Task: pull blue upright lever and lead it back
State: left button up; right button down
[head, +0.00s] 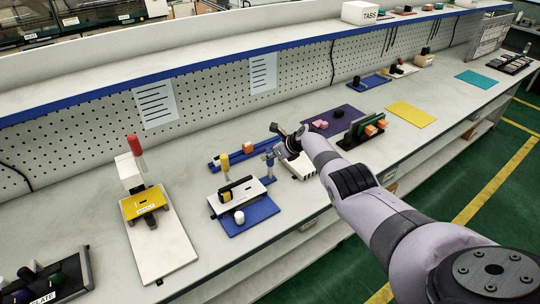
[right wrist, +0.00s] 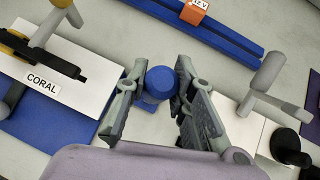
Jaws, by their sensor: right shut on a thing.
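The blue upright lever (right wrist: 159,82) stands between the two fingers of my right gripper (right wrist: 160,95) in the right wrist view, seen from above with its round blue top. The gripper is shut on it. In the right wrist view this white fixture bears a label reading CORAL (right wrist: 43,84). My left gripper is not in view.
A long blue rail (right wrist: 235,38) with an orange block (right wrist: 194,11) lies behind. A grey T-shaped handle (right wrist: 264,80) stands right of the gripper. A white fixture with a red-tipped lever (head: 136,145) stands left. A purple mat (head: 345,112) lies beyond my arm.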

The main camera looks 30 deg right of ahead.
jog(key=c, duration=1.3)
grip_release()
jog(key=shift+w+a, duration=0.15)
jog(key=shift+c, duration=0.2)
jog(key=shift+d, duration=0.2)
jog(key=v, duration=1.2)
jog(key=shift+a, duration=0.1)
